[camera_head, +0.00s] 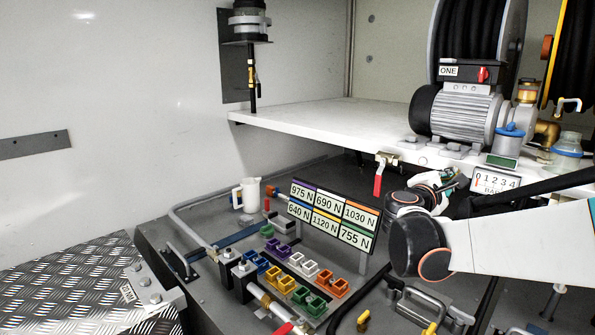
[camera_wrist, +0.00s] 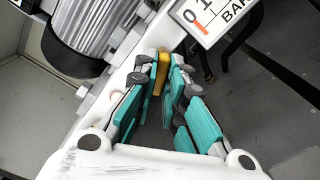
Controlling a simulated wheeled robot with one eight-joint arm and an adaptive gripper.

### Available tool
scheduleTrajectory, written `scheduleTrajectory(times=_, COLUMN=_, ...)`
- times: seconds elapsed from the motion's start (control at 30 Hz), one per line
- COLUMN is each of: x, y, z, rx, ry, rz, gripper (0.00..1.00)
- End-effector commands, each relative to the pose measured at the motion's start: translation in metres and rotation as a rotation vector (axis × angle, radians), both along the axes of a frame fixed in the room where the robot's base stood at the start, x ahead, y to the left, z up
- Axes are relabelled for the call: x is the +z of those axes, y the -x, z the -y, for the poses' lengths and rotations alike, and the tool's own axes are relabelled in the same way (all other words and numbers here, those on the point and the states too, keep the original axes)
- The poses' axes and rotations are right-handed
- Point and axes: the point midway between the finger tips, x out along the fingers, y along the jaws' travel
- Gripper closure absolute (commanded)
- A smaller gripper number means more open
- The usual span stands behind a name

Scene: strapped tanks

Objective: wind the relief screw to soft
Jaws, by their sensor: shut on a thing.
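In the wrist view my gripper (camera_wrist: 164,88), with teal finger pads, is shut on a narrow yellow piece (camera_wrist: 161,74) at its fingertips. The piece stands beside the white shelf edge; I cannot tell surely that it is the relief screw, and no soft mark is readable. In the head view my gripper (camera_head: 447,180) is below the shelf's front edge, left of the gauge card (camera_head: 496,181); the held piece is hidden there. The card also shows in the wrist view (camera_wrist: 208,18), with a red pointer near its low end.
The grey motor (camera_head: 464,112) and a glass jar (camera_head: 566,150) stand on the white shelf (camera_head: 320,118). A red-handled valve (camera_head: 379,182) hangs left of my gripper. A label board (camera_head: 333,213) and several coloured blocks stand lower left. My arm spans the right.

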Motion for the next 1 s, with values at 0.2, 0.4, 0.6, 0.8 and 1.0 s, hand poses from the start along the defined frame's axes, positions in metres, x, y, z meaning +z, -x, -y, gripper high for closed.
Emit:
scheduleTrajectory(times=0.2, x=-0.0025, y=0.0009, z=0.0002, rx=-0.001, ry=0.124, rz=-0.128, gripper=1.00)
scheduleTrajectory(times=0.4, x=-0.0018, y=0.0009, z=0.0003, rx=-0.001, ry=0.143, rz=-0.147, gripper=1.00)
scheduleTrajectory(times=0.6, x=-0.0021, y=0.0009, z=0.0003, rx=-0.001, ry=0.171, rz=-0.176, gripper=1.00)
scheduleTrajectory(times=0.8, x=-0.0024, y=0.0008, z=0.0004, rx=-0.001, ry=0.292, rz=-0.298, gripper=1.00)
scheduleTrajectory(times=1.0, x=-0.0017, y=0.0009, z=0.0005, rx=-0.001, ry=0.315, rz=-0.321, gripper=1.00)
